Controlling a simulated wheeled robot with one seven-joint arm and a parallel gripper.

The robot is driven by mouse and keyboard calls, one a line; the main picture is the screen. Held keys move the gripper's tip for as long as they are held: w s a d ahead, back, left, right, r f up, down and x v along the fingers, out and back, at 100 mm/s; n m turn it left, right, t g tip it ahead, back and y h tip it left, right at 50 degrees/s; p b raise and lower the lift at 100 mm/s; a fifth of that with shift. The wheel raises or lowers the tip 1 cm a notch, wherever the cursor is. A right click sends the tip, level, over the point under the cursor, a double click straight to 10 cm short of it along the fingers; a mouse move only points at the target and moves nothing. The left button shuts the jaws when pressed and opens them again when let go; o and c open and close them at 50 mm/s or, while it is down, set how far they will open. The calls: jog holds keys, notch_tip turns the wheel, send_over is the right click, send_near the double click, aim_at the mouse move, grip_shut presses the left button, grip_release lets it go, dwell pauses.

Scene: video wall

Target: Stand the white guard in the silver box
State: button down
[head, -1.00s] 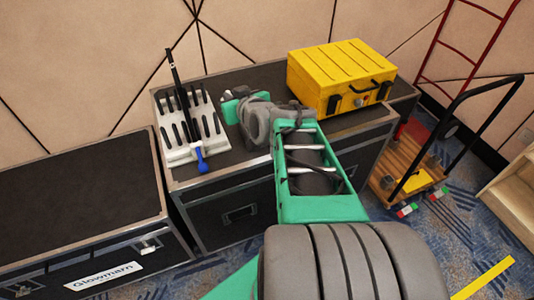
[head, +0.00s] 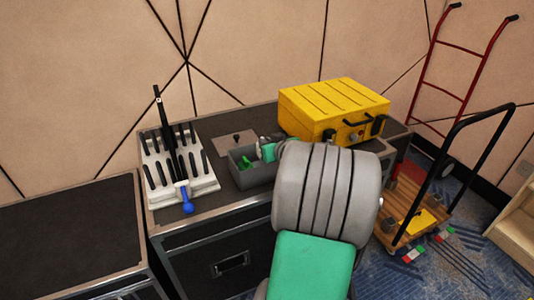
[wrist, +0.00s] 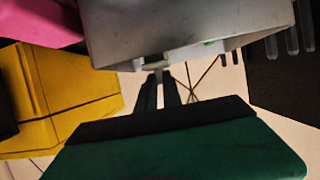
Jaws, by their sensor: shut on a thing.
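The silver box (head: 262,177) is an open grey box on the dark case top, with green pieces inside. It also fills the top of the wrist view (wrist: 190,25). My gripper (wrist: 156,75) is at the box's edge, its two dark fingers close together on a small pale piece (wrist: 155,63). I take this to be the white guard; most of it is hidden, so I cannot tell its tilt or whether it touches the box. In the head view my gripper (head: 268,150) shows at the box's right end, partly behind my arm.
A white rack (head: 205,187) with black tools and a blue-ended one stands left of the box. A grey flat plate with a knob (head: 237,143) lies behind it. A yellow case (head: 335,108) stands close on the right. A wooden trolley (head: 405,205) is on the floor.

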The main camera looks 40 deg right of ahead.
jog(key=shift+w+d+f, duration=0.1)
jog(key=shift+d+f, duration=0.05)
jog(key=shift+f, duration=0.8)
jog(key=shift+w+d+f, duration=0.1)
jog(key=shift+f, duration=0.85)
jog(key=shift+b, duration=0.3)
jog(key=shift+f, duration=0.2)
jog(key=c, duration=1.5)
grip_release()
jog(key=shift+r, duration=0.1)
jog(key=shift+s+r, duration=0.3)
jog(key=v, duration=1.1)
jog(key=shift+s+a+p, duration=0.2)
jog(key=shift+a+p, duration=0.05)
jog(key=shift+p, duration=0.2)
